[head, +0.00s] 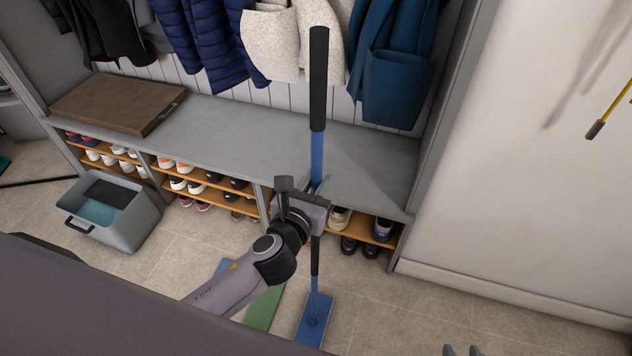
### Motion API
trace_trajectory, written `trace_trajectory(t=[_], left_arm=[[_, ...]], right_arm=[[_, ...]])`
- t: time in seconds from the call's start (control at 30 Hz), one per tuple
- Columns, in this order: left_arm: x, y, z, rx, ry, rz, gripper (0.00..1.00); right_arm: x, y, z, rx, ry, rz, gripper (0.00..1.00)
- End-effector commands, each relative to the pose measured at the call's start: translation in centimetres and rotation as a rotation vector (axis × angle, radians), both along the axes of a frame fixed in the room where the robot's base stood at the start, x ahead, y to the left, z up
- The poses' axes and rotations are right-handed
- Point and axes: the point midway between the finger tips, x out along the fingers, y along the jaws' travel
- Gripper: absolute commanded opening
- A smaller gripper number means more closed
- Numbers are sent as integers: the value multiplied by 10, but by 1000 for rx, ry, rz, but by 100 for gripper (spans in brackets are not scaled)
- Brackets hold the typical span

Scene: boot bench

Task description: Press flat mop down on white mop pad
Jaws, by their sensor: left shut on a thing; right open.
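The flat mop (316,155) stands nearly upright, with a black grip at the top and a blue pole. Its flat blue head (314,322) is low over the tiled floor at the bottom centre. I cannot tell whether the head touches the floor. My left gripper (316,190) is shut on the mop's pole in front of the bench. No white mop pad shows; whether one lies under the head is hidden. My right gripper (462,350) shows only its fingertips at the bottom edge, open and empty, right of the mop head.
A green flat piece (264,308) lies left of the mop head, partly behind my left arm. The grey bench (235,125) holds shoes underneath and a brown board (118,103) on top. A grey bucket (140,222) stands at left. Floor to the right is clear.

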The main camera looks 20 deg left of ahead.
Motion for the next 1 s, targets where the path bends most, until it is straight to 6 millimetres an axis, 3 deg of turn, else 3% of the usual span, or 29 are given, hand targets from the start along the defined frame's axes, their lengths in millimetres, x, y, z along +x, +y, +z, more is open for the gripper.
trace_trajectory(t=[1.0], left_arm=[[-1,0,-10,3,9,0,0]], right_arm=[[0,0,3,0,0,0,43]])
